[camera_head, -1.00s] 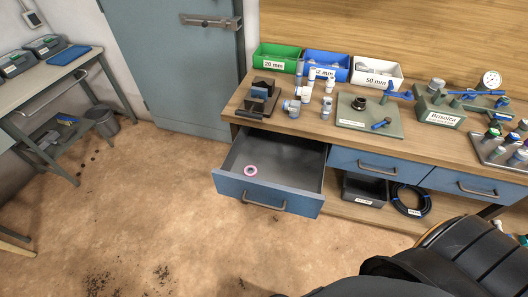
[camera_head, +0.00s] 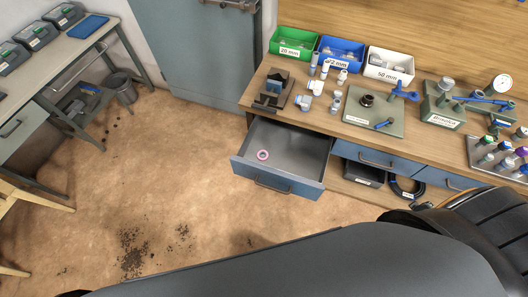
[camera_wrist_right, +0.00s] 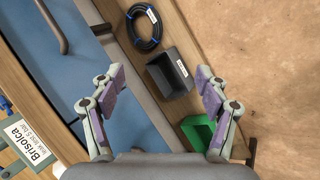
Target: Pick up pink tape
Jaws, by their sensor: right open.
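The pink tape (camera_head: 263,155) is a small pink ring lying on the floor of the pulled-out drawer (camera_head: 290,184), toward its left front. The drawer juts out at the left end of the workbench (camera_head: 440,156). My right gripper (camera_wrist_right: 163,85) is open and empty in the right wrist view, pointing down over the bench's front and lower shelf. The pink tape does not show in that view. My left gripper does not show in either view. A large dark part of my own arm covers the bottom of the head view.
Blue closed drawers (camera_head: 375,161) line the bench's front. A dark bin (camera_wrist_right: 170,74), a coiled black hose (camera_wrist_right: 145,28) and a green bin (camera_wrist_right: 197,132) sit low under it. Fittings and bins (camera_head: 292,43) crowd the bench top. The floor left of the drawer is free.

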